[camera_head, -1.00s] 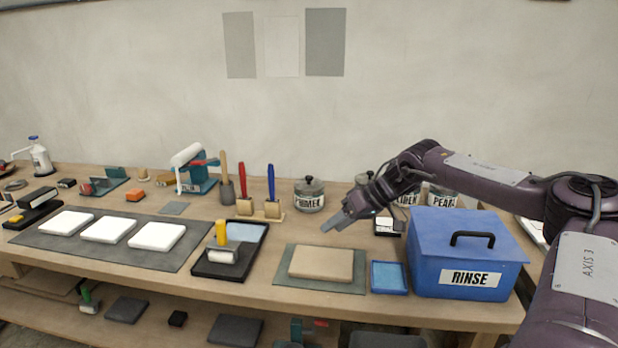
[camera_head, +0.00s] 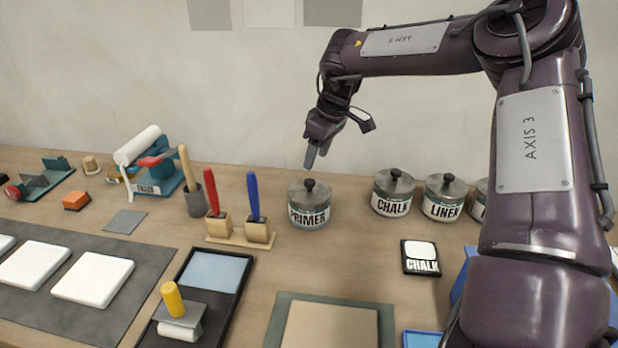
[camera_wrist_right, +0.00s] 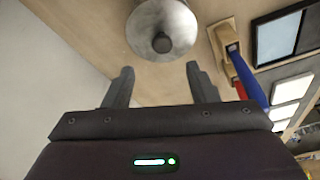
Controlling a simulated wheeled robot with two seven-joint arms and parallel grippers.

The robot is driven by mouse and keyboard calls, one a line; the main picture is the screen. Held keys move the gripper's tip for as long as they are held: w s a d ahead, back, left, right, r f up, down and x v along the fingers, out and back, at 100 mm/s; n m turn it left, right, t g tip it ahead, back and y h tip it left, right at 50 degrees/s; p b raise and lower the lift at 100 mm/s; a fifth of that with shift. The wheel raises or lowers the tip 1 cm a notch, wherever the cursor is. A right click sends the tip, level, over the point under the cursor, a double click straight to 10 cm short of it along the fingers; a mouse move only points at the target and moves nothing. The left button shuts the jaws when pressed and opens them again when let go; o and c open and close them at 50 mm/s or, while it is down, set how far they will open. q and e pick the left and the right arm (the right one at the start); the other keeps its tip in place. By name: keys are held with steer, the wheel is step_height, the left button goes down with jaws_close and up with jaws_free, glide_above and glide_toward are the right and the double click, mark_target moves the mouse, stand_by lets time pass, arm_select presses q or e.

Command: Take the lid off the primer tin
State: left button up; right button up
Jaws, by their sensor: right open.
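The primer tin (camera_head: 308,216) stands upright on the bench, with a "PRIMER" label on its front. Its grey metal lid (camera_head: 309,191) with a dark round knob is on it. My right gripper (camera_head: 315,158) is in the air above the tin, pointing down, apart from the knob. In the right wrist view the right gripper (camera_wrist_right: 154,82) is open and empty, and the lid (camera_wrist_right: 163,28) with its knob (camera_wrist_right: 162,43) lies just beyond the fingertips, roughly centred between them. My left gripper is not in view.
Chalk (camera_head: 392,195) and linen (camera_head: 442,199) tins stand to the right. A wooden holder (camera_head: 239,235) with a red-handled and a blue-handled brush stands close left of the primer tin. The wall is behind.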

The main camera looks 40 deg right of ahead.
mark_target(310, 181)
steer(key=x, duration=0.1)
steer(key=p+x, duration=0.1)
steer(key=x, duration=0.1)
steer(key=shift+s+a, duration=0.2)
steer(key=shift+s, duration=0.05)
steer(key=p+x, duration=0.1)
steer(key=x, duration=0.3)
steer(key=shift+d, duration=0.1)
steer(key=shift+w+f, duration=0.1)
steer(key=shift+f, duration=0.2)
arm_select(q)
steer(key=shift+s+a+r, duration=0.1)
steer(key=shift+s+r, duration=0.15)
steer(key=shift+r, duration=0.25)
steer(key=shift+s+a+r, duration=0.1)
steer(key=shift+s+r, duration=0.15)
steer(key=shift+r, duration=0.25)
arm_select(e)
steer(key=c, duration=1.1)
